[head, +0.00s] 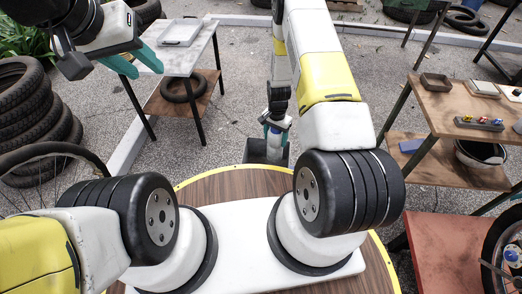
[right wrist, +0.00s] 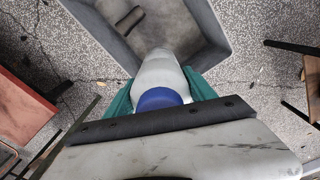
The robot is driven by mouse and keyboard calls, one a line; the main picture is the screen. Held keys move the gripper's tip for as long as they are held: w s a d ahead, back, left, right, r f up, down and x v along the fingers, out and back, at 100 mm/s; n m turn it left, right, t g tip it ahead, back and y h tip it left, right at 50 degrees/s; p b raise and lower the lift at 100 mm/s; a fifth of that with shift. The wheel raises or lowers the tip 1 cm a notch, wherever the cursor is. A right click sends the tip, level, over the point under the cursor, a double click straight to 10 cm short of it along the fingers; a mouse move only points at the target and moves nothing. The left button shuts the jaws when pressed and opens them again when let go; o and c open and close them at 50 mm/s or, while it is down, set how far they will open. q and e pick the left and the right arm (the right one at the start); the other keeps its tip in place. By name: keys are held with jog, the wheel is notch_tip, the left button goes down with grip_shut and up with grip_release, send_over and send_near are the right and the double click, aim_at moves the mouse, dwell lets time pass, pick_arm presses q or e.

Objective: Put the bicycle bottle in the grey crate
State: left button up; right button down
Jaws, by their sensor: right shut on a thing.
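The bicycle bottle (right wrist: 160,72) is pale grey with a blue end (right wrist: 159,98) towards my wrist camera. My right gripper (right wrist: 161,92) is shut on it, with a teal finger on either side. The grey crate (right wrist: 215,38) lies beyond the bottle in the right wrist view, and the bottle's far end overlaps its inside and near wall. In the head view my right gripper (head: 275,130) is at the grey crate (head: 254,152), far ahead on the ground. The bottle's height above the crate floor is unclear. My left gripper (head: 134,66) is open and empty at upper left.
A table (head: 180,60) with a tray stands at left, near stacked tyres (head: 25,110). A wooden workbench (head: 455,110) and a red surface (head: 440,250) stand at right. Open paving surrounds the crate.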

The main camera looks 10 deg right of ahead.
aim_at(274, 153)
notch_tip(274, 153, down, 10)
jog(key=shift+s+f, duration=0.1)
jog(key=shift+f, duration=0.2)
dwell(0.3)
jog(key=shift+c, duration=1.6)
grip_release()
